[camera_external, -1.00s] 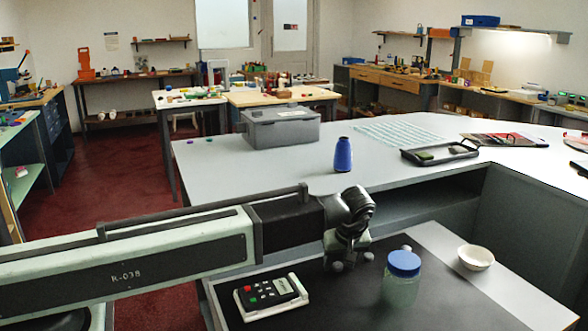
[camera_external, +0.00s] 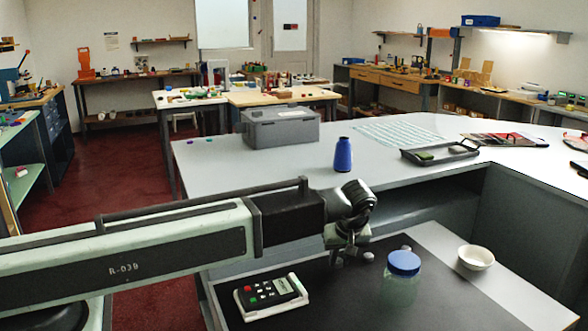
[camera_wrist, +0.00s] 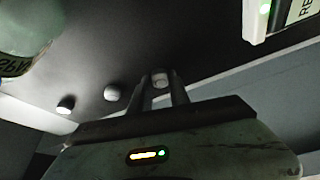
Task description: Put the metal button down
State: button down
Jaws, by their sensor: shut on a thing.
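A small round silvery button (camera_wrist: 160,79) sits between the fingertips of my gripper (camera_wrist: 160,88) in the wrist view, and the jaws are shut on it. In the external view my gripper (camera_external: 346,252) is low over the dark mat (camera_external: 330,285), between the keypad device and the jar. The held button is hard to make out there, and I cannot tell whether it touches the mat. Two similar pale round buttons lie on the mat beside the gripper, one nearer (camera_wrist: 112,92) and one farther (camera_wrist: 66,104) in the wrist view.
A blue-lidded jar (camera_external: 403,273) stands right of my gripper, with a white bowl (camera_external: 476,257) farther right. A keypad device (camera_external: 270,295) lies front left. A blue bottle (camera_external: 343,155) and grey box (camera_external: 280,128) stand on the counter behind. The mat's front middle is clear.

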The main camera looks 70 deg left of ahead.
aim_at(340, 262)
notch_tip(340, 262, up, 9)
jog(key=p, duration=0.7)
jog(key=shift+f+p, duration=0.15)
jog(key=shift+p, duration=0.15)
